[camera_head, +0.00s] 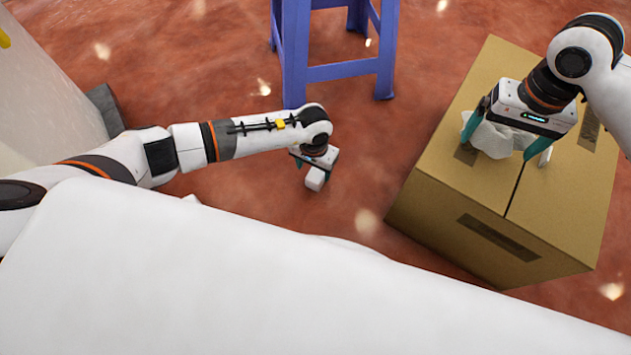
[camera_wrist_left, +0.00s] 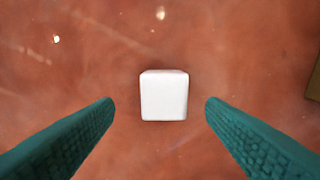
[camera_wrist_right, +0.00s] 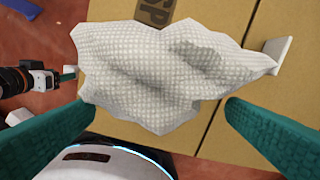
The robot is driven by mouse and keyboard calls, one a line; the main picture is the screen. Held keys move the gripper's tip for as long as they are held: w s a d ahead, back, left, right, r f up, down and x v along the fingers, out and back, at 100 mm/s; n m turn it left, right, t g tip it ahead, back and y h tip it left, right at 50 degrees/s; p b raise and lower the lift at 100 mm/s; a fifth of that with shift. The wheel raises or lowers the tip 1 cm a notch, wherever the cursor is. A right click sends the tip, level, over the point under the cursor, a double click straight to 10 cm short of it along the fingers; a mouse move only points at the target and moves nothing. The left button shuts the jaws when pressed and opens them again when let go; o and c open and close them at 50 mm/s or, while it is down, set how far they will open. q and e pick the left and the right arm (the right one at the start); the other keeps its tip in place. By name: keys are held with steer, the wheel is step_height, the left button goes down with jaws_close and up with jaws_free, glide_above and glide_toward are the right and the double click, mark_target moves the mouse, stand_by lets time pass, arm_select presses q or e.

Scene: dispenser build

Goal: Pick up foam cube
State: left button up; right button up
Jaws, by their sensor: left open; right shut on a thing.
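The foam cube (camera_head: 315,179) is small and white, near the floor under my left gripper (camera_head: 314,168). In the left wrist view the white cube (camera_wrist_left: 164,97) sits centred beyond the tips of my open left gripper (camera_wrist_left: 160,103), with gaps on both sides. No contact shows. My right gripper (camera_head: 507,142) is over the cardboard box, shut on a crumpled white textured sheet (camera_head: 492,138). In the right wrist view this sheet (camera_wrist_right: 165,75) spreads across the gap of my right gripper (camera_wrist_right: 160,108) and hides part of the box top.
A closed cardboard box (camera_head: 470,190) stands at the right. A purple stool (camera_head: 340,70) stands at the back. A large white surface (camera_head: 190,275) fills the foreground. Reddish floor (camera_head: 220,80) is clear around the cube. A small white piece (camera_wrist_right: 278,50) shows beside the sheet.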

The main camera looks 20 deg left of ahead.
mark_target(315, 175)
arm_select(q)
steer(key=f+b, duration=0.4)
steer(key=f, duration=0.1)
steer(key=shift+w+d+f+b, duration=0.1)
steer(key=shift+d+f+b, duration=0.05)
steer(key=shift+d+b, duration=0.15)
arm_select(e)
step_height(315, 175, down, 5)
steer(key=shift+r, duration=0.1)
arm_select(q)
steer(key=shift+a, duration=0.1)
arm_select(e)
steer(key=shift+r, duration=0.1)
arm_select(q)
steer(key=shift+c, duration=0.5)
steer(key=c, duration=0.9)
